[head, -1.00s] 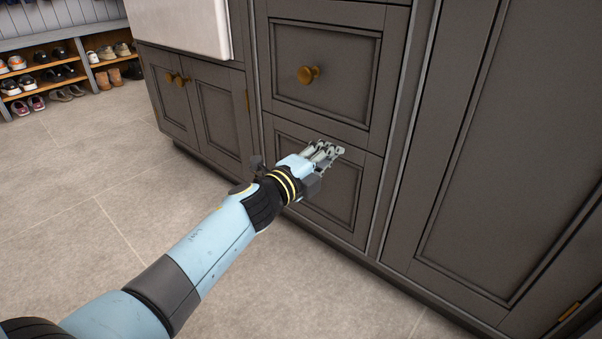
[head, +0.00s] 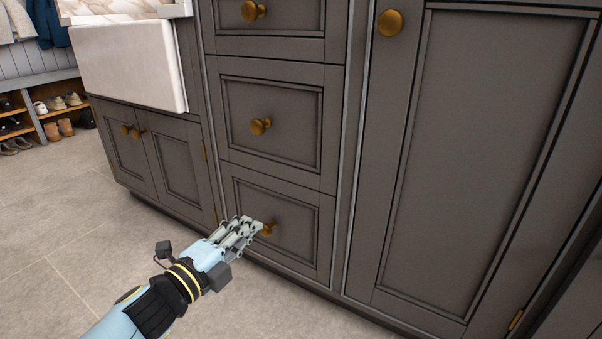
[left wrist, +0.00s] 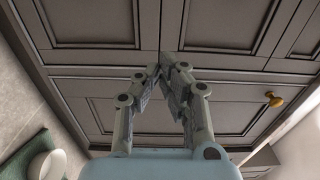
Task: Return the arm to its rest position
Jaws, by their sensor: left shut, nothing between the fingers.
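My left gripper (head: 252,228) is shut and empty in the head view, in front of the bottom drawer (head: 300,245) of the grey cabinet. Its fingertips overlap the drawer's brass knob (head: 269,229) in the picture; I cannot tell whether they touch. In the left wrist view its fingers (left wrist: 163,70) meet at the tips, with grey cabinet panels beyond. The bottom drawer looks closed. My right gripper is not in view.
A middle drawer (head: 290,135) with a brass knob and a tall cabinet door (head: 470,150) are closed. A white sink (head: 125,65) stands above double doors (head: 165,155). A shoe rack (head: 50,112) is at far left. The tiled floor (head: 60,220) is open.

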